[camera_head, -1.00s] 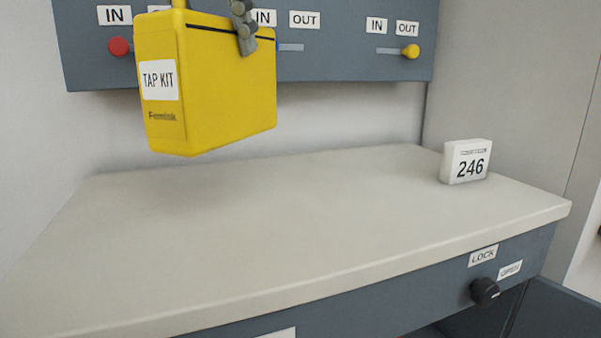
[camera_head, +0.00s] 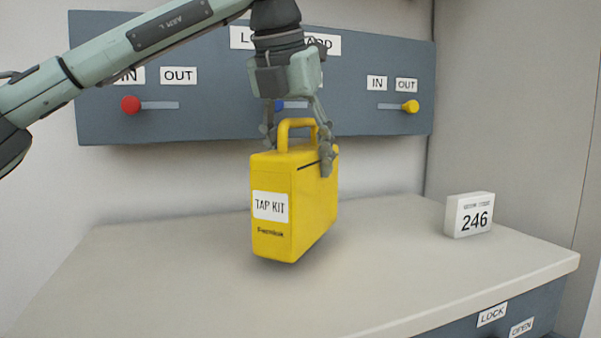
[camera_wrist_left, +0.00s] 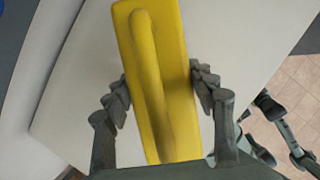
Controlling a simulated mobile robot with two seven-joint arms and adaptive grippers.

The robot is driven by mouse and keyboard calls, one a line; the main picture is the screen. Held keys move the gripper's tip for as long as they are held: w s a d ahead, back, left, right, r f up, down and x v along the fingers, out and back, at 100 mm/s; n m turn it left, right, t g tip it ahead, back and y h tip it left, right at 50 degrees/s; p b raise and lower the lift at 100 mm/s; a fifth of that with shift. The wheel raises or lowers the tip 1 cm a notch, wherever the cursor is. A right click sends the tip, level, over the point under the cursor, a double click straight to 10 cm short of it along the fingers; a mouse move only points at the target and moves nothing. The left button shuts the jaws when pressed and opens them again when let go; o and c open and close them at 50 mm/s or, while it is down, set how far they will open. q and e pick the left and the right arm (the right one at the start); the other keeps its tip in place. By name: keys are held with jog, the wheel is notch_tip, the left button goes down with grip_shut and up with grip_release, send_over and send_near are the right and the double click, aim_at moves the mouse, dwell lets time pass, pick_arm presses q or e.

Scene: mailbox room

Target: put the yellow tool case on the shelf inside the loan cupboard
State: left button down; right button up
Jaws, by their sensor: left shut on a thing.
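The yellow tool case (camera_head: 292,210), labelled TAP KIT, hangs upright with its handle on top. My left gripper (camera_head: 298,150) reaches down over it from above and is shut on it, with a finger against its side near the top. In the left wrist view the case (camera_wrist_left: 158,85) sits between the two fingers (camera_wrist_left: 160,88). The case appears held a little above the worktop. The loan cupboard (camera_head: 550,310) shows only in part at the lower right, below the worktop, with LOCK and OPEN labels. Its shelf is not in view. My right gripper is not in the head view.
The pale worktop (camera_head: 150,270) is mostly bare. A white block marked 246 (camera_head: 469,214) stands at its right rear. A blue-grey board (camera_head: 210,110) with red, blue and yellow sliders and IN and OUT labels is on the wall behind.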

pick_arm(q)
jog(key=shift+f, duration=1.2)
jog(key=c, duration=0.5)
grip_release()
jog(key=shift+f, duration=0.1)
jog(key=shift+c, duration=0.2)
